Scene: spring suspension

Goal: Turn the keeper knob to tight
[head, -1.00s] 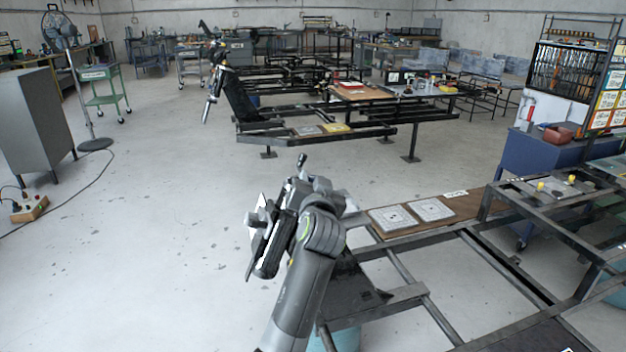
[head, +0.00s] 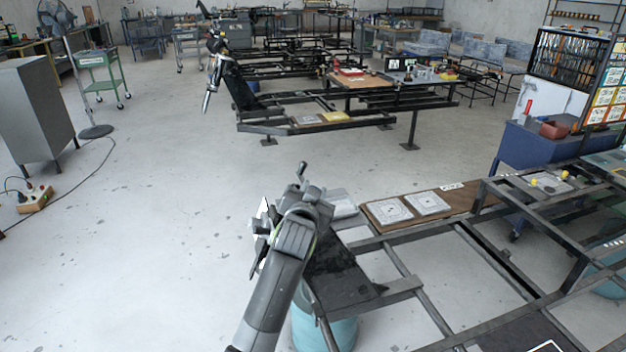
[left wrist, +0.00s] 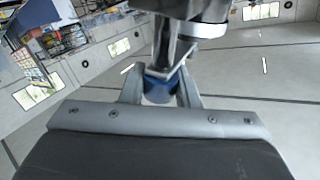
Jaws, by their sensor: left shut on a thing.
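In the left wrist view, my left gripper (left wrist: 160,88) is shut on a blue knob (left wrist: 159,80), one finger on each side of it. The knob sits at the end of a shiny metal part (left wrist: 180,45) that fills the top middle. Its markings and setting cannot be read. In the head view, my left arm (head: 275,280) rises from the bottom, with its wrist beside the upper left end of a black sloped plate (head: 335,265). My wrist hides the knob and most of the suspension part there. My right gripper is in neither view.
A dark metal frame (head: 400,240) spreads to the right, bearing a brown board with pale square plates (head: 427,202). A blue-green drum (head: 340,330) stands under the plate. A grey cabinet (head: 30,110) and power strip (head: 35,198) are at left. The floor between is clear.

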